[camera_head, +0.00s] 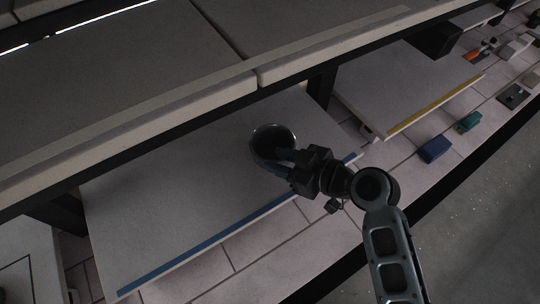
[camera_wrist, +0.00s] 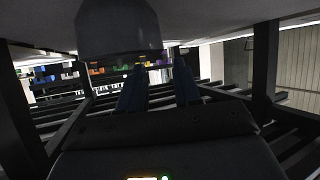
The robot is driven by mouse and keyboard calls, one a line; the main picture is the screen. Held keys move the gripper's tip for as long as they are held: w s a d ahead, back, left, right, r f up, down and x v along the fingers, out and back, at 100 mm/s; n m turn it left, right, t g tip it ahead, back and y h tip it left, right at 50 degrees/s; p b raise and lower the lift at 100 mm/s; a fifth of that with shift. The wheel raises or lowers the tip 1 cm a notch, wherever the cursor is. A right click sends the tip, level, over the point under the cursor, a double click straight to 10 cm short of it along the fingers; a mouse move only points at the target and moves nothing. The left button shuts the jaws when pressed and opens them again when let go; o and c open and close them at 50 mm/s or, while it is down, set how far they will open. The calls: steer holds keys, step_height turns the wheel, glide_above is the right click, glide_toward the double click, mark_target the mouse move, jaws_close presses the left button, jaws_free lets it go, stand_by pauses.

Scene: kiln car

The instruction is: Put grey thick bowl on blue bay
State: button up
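The grey thick bowl (camera_head: 262,138) is upright at the blue bay (camera_head: 180,190), the pale shelf with a blue strip along its front edge. It is toward the right front of the bay; its base is hidden, so I cannot tell whether it rests fully on the surface. My gripper (camera_head: 276,158) reaches in from the front right, fingers apart at the bowl's near rim. In the wrist view, which looks upside down, the bowl (camera_wrist: 118,30) fills the upper left. My gripper (camera_wrist: 160,75) shows two separated fingers there, tips by the bowl's rim. Contact is unclear.
An upper shelf (camera_head: 130,110) overhangs the back of the bay. A dark post (camera_head: 322,84) stands right of it. A bay with a yellow strip (camera_head: 435,105) lies further right. A blue block (camera_head: 434,149) and a teal block (camera_head: 468,122) sit on the tiled ledge.

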steer(key=v, duration=0.8)
steer(key=s+d+f+m+t+h, duration=0.4)
steer(key=s+d+m+h, duration=0.35)
steer(key=s+d, duration=0.65)
steer(key=s+r+m+t+h, duration=0.3)
steer(key=s+r+m, duration=0.1)
steer(key=s+r, duration=0.9)
steer(key=s, duration=0.2)
steer(key=shift+s+d+t, duration=0.15)
steer(key=shift+s+t, duration=0.15)
steer(key=shift+s, duration=0.05)
